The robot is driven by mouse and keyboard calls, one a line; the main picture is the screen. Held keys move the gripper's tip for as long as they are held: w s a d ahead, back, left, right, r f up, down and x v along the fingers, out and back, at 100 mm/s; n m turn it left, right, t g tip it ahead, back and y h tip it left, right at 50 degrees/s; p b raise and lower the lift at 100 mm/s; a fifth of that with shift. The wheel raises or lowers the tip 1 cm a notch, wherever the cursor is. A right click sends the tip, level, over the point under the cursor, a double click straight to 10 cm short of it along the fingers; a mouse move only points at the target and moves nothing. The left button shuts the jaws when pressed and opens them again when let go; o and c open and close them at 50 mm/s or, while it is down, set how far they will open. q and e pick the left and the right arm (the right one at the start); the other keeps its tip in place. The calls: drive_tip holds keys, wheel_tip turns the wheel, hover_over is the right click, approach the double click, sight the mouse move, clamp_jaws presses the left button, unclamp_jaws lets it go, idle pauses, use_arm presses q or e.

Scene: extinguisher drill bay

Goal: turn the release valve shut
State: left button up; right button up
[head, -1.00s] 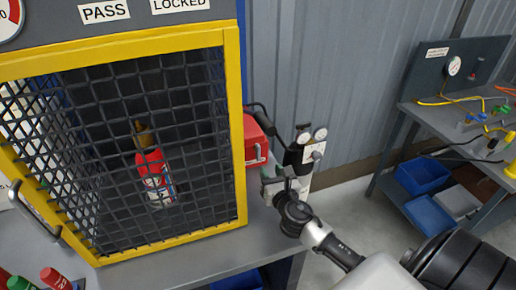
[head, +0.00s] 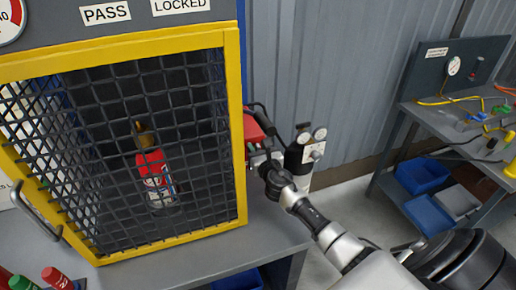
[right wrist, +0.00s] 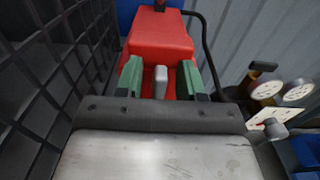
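A red box (head: 256,132) stands on the bench just right of the cage; it fills the upper middle of the right wrist view (right wrist: 160,45). A small grey upright piece (right wrist: 161,84), which may be the release valve's handle, shows in front of the box's near face. My right gripper (right wrist: 160,76) has its two green-padded fingers apart, one on each side of this piece, with gaps showing. In the head view the right gripper (head: 262,158) is at the box's near side and hides part of it. My left gripper is not in view.
A yellow-framed mesh cage (head: 237,120) holding a red extinguisher (head: 156,180) stands close left of my right gripper. A two-gauge unit (head: 305,150) stands close right. A black hose (right wrist: 208,50) curves beside the box. A side bench (head: 420,108) is farther right.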

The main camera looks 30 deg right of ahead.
clamp_jaws()
drive_tip(key=shift+m, duration=0.3)
drive_tip(key=m+b, duration=0.1)
drive_tip(key=m, duration=0.3)
drive_tip(key=d+f+m+b, duration=0.1)
drive_tip(key=m, duration=0.4)
drive_tip(key=m+b, duration=0.1)
drive_tip(key=m, duration=0.3)
drive_tip(key=shift+s+d+f, duration=0.2)
drive_tip(key=shift+d, duration=0.15)
drive_tip(key=shift+f+m+b, duration=0.15)
drive_tip(key=shift+m+b, duration=0.15)
drive_tip(key=shift+m, duration=0.75)
drive_tip(key=shift+f+m+b, duration=0.15)
drive_tip(key=shift+m+b, duration=0.1)
drive_tip(key=shift+m, duration=1.1)
